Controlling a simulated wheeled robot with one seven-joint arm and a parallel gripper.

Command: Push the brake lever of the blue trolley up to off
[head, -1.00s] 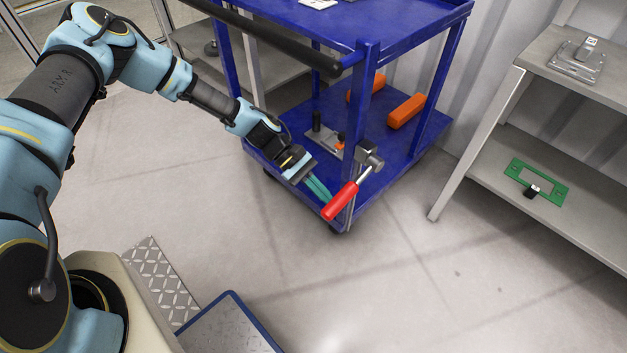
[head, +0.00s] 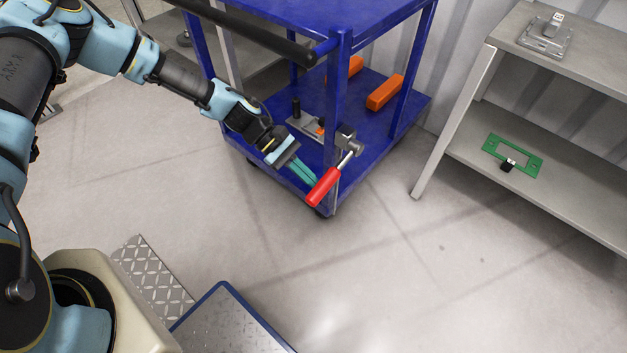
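The blue trolley (head: 330,205) stands at the upper middle of the head view. Its brake lever has a red handle (head: 322,188) that slants down and to the left from a grey metal pivot (head: 347,141) at the trolley's near corner post. My gripper (head: 307,177) is just left of the red handle, its teal fingers pointing down-right at it. The fingers lie close together and look shut, with nothing seen between them. The fingertips end at or behind the handle's edge; I cannot tell whether they touch it.
The trolley's lower shelf carries orange blocks (head: 384,92) and a grey plate (head: 303,124) with a black peg. A black push bar (head: 255,38) runs above my forearm. A grey shelf unit (head: 465,140) with a green frame (head: 513,154) stands at right.

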